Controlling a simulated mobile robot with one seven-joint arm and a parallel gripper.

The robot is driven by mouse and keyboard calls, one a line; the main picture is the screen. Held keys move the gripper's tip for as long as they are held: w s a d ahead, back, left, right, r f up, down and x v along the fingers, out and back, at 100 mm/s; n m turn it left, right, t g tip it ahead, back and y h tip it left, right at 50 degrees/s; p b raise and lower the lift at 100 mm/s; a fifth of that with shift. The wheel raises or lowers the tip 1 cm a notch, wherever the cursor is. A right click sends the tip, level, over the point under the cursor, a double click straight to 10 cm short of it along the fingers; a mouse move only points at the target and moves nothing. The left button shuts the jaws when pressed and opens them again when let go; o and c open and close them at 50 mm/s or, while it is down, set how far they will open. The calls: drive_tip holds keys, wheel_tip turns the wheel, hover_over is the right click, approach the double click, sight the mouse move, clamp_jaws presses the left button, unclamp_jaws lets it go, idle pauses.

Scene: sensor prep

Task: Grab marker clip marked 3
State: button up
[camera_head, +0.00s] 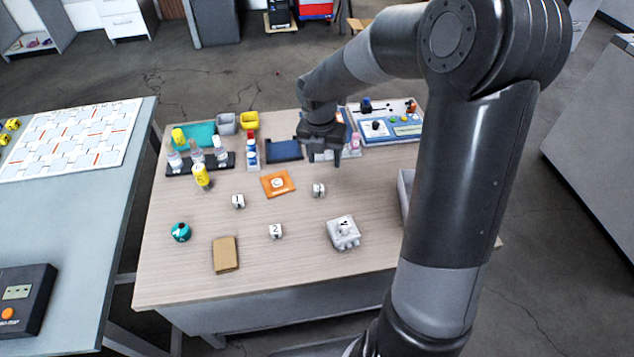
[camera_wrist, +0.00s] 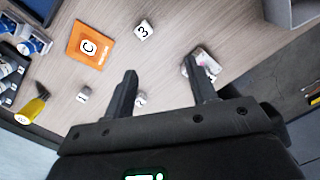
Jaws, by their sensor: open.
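The marker clip marked 3 (camera_head: 318,190) is a small white block standing on the wooden table, right of an orange packet marked C (camera_head: 277,184). In the wrist view the clip (camera_wrist: 143,31) shows its 3 clearly, beyond my fingertips. My gripper (camera_wrist: 160,70) is open and empty above the table. In the head view my gripper (camera_head: 325,160) hangs near the back of the table, behind the clip and apart from it. Similar white clips marked 1 (camera_wrist: 82,97) and 2 (camera_head: 275,231) stand nearby; the 2 shows partly between my fingers in the wrist view.
A white box-like part (camera_head: 343,235) stands front right of the clips. A brown block (camera_head: 225,255) and a teal round item (camera_head: 181,232) lie front left. Bottles in a black rack (camera_head: 173,171) and a blue-white panel (camera_head: 385,135) line the back. A grey bin stands at right.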

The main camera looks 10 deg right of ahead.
wheel_tip(320, 180, down, 4)
drive_tip(key=w+a+f+n+y, duration=0.1)
drive_tip(key=w+n, duration=0.2)
drive_tip(key=n, duration=0.1)
hover_over(319, 187)
drive_tip(key=shift+n, duration=0.4)
drive_tip(key=f, duration=0.4)
drive_tip(key=shift+a, duration=0.2)
drive_tip(key=shift+d+f, duration=0.15)
drive_tip(key=shift+f, duration=3.05)
drive_tip(key=shift+c, duration=0.3)
drive_tip(key=shift+r, duration=0.1)
drive_tip(key=c, duration=1)
